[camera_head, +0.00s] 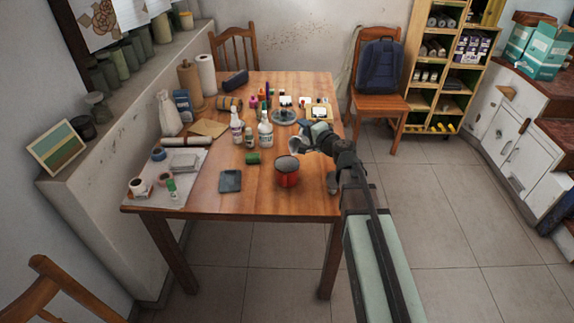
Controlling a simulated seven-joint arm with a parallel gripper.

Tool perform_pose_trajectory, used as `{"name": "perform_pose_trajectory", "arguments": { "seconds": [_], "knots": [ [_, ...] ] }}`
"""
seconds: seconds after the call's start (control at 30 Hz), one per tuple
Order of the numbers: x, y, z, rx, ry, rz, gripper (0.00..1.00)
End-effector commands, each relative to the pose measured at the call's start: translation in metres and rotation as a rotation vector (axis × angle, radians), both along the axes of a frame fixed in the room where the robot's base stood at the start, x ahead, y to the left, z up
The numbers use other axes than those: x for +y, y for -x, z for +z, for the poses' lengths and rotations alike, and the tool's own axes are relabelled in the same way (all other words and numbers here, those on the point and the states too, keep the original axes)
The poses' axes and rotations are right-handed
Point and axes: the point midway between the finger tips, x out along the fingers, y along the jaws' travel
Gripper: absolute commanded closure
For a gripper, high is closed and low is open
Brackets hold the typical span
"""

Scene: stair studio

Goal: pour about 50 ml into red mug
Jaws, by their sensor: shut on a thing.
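The red mug (287,178) stands upright on the wooden table near its front right part. No stream of liquid can be made out.
White bottles (265,130), a green roll (253,159) and a dark square pad (230,181) are left of the mug. Paint pots and a round tray (284,117) stand behind. A board with tape rolls (155,203) lies at left. Table (270,205) is bare in front.

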Motion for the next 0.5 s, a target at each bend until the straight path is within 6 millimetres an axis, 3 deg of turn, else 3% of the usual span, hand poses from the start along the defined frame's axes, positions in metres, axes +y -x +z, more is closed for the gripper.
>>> {"name": "perform_pose_trajectory", "arguments": {
  "seconds": [0.5],
  "knots": [
    [0.0018,0.0026,0.0029,-0.032,0.025,0.0,1.0]
  ]
}}
